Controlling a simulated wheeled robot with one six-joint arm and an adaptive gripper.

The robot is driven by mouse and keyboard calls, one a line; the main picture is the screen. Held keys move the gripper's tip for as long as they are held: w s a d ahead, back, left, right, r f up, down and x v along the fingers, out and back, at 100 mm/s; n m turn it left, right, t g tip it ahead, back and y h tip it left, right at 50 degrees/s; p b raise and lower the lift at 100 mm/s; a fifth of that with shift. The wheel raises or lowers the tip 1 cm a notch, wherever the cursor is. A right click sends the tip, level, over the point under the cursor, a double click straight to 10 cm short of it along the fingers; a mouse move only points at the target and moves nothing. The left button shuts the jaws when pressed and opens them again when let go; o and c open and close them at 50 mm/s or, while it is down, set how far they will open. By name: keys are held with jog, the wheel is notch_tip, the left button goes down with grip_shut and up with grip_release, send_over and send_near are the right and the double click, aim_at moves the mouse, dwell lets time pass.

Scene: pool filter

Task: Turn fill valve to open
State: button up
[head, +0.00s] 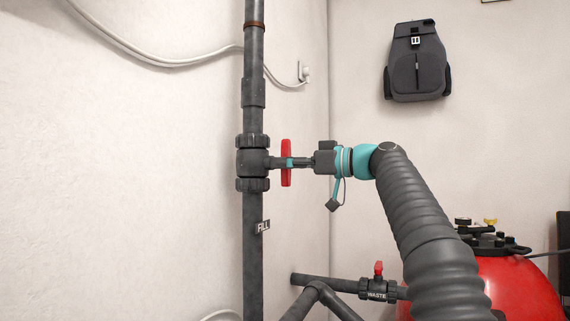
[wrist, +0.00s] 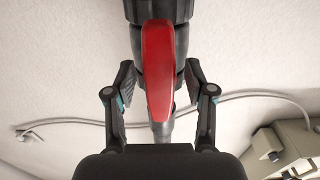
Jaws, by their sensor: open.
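The fill valve (head: 252,163) is a dark grey body on the vertical grey pipe, with a FILL tag (head: 263,226) below it. Its red handle (head: 286,176) stands upright, in line with the pipe. In the wrist view the red handle (wrist: 158,62) runs up the middle, in front of the pipe. My gripper (head: 291,162) reaches the handle from the right. In the wrist view my gripper (wrist: 158,88) is open, with one finger on each side of the handle. Gaps show between the fingers and the handle. The pipe behind the handle is partly hidden.
A second valve with a red handle, tagged WASTE (head: 377,291), sits on lower pipes. A red tank (head: 515,285) stands at the lower right. A white cable (head: 160,60) runs along the wall to a socket. A dark backpack (head: 417,65) hangs on the right wall.

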jog(key=v, duration=1.1)
jog(key=shift+s+d, duration=0.15)
jog(key=shift+d, duration=0.2)
jog(key=shift+r, duration=0.1)
